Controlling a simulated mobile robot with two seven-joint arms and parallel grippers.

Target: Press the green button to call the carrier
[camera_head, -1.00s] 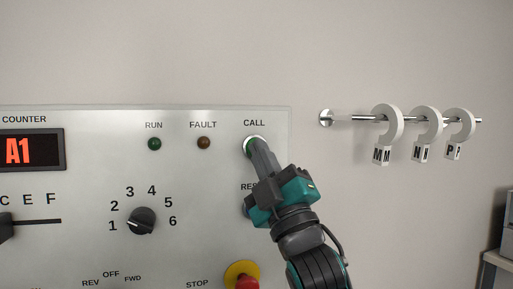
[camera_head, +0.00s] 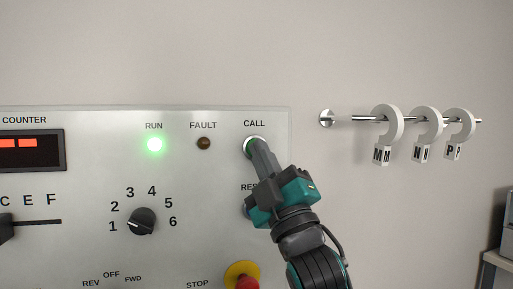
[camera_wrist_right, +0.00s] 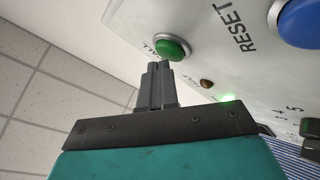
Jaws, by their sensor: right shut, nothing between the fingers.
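The green CALL button (camera_head: 250,143) sits at the upper right of the grey control panel, mostly hidden behind my gripper in the head view. In the right wrist view the green button (camera_wrist_right: 173,49) shows in its silver ring, just beyond the fingertips. My right gripper (camera_head: 258,146) is shut and empty, its tips at the button; it also shows in the right wrist view (camera_wrist_right: 158,68). I cannot tell for certain whether the tips touch it. The RUN lamp (camera_head: 154,145) glows bright green. The counter display (camera_head: 20,143) shows red dashes. My left gripper is not in view.
A blue RESET button (camera_wrist_right: 300,22) is beside the CALL button. A dark FAULT lamp (camera_head: 203,143) and a rotary knob (camera_head: 141,221) are to the left. A rail (camera_head: 367,118) with lettered hooks is at right.

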